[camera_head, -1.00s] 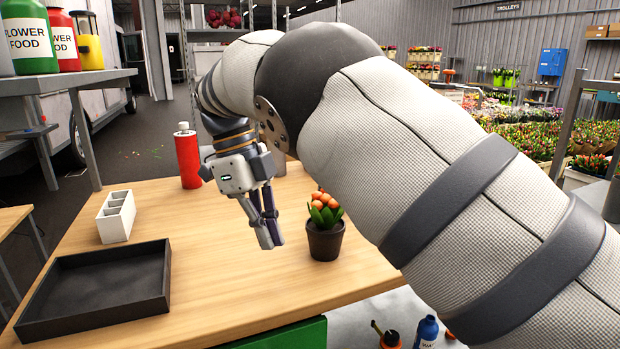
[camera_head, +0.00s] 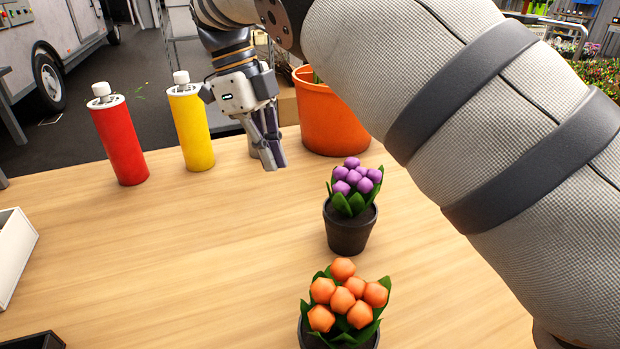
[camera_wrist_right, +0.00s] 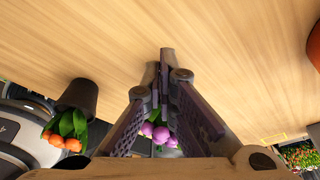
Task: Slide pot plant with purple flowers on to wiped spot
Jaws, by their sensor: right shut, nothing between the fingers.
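The pot plant with purple flowers (camera_head: 351,228) stands upright on the table in a small black pot, right of the middle in the head view. Its purple blooms (camera_wrist_right: 158,132) also show between the finger links in the right wrist view, with its pot mostly hidden there. My right gripper (camera_head: 272,166) is shut and empty, fingers pointing down, to the left of and beyond the plant and apart from it. Its closed fingertips (camera_wrist_right: 167,62) show in the wrist view. My left gripper is out of view. I cannot make out a wiped spot on the wooden table (camera_head: 190,260).
A pot plant with orange flowers (camera_head: 345,302) stands nearer than the purple one. A red bottle (camera_head: 119,142), a yellow bottle (camera_head: 191,130) and a large orange pot (camera_head: 330,118) stand at the back. A white box (camera_head: 14,262) is at left. The middle-left tabletop is clear.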

